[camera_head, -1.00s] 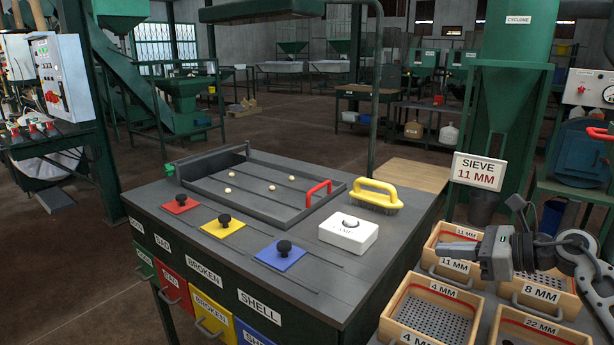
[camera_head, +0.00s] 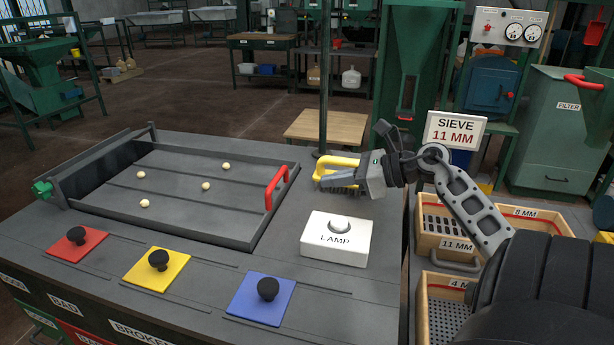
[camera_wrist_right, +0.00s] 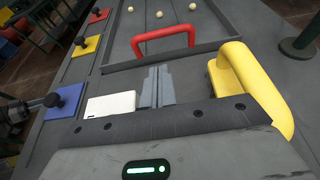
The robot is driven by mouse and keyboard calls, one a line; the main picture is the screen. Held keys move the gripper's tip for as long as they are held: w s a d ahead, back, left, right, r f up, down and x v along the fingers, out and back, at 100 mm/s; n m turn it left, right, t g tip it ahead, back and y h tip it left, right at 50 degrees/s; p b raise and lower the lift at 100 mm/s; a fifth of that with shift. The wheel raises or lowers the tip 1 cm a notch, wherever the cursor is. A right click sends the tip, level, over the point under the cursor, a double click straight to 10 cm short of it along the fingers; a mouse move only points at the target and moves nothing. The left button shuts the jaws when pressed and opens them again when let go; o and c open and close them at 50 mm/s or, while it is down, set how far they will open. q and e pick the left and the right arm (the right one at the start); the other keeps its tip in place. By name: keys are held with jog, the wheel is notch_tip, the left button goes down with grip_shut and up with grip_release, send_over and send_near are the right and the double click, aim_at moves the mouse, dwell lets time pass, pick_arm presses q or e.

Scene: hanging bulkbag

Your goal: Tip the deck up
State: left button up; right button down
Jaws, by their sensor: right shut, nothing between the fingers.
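The deck (camera_head: 110,195) is a dark grey framed tray lying flat on the bench, with several small pale balls (camera_head: 206,186) on it. Its red handle (camera_head: 277,187) stands at the right end and also shows in the wrist view (camera_wrist_right: 163,40). My right gripper (camera_wrist_right: 155,85) is shut and empty, its fingers pointing toward the red handle, apart from it. In the head view my right gripper (camera_head: 345,187) is just in front of the yellow-handled brush (camera_head: 334,166), partly covering it. A dark jointed part at the wrist view's left edge may be my left arm; its jaws are unclear.
A white lamp box (camera_head: 335,249) stands below my right gripper. Red (camera_head: 76,244), yellow (camera_head: 157,270) and blue (camera_head: 262,298) knobbed plates line the bench front. Wooden sieve boxes (camera_head: 437,260) and an 11 MM sign (camera_head: 455,131) are at right.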

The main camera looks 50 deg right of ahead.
jog(key=b+x, duration=0.1)
jog(key=x, duration=0.8)
jog(key=shift+w+a, duration=0.1)
jog(key=shift+w, duration=0.2)
pick_arm(q)
jog(key=shift+w+d, duration=0.1)
jog(key=shift+w, duration=0.3)
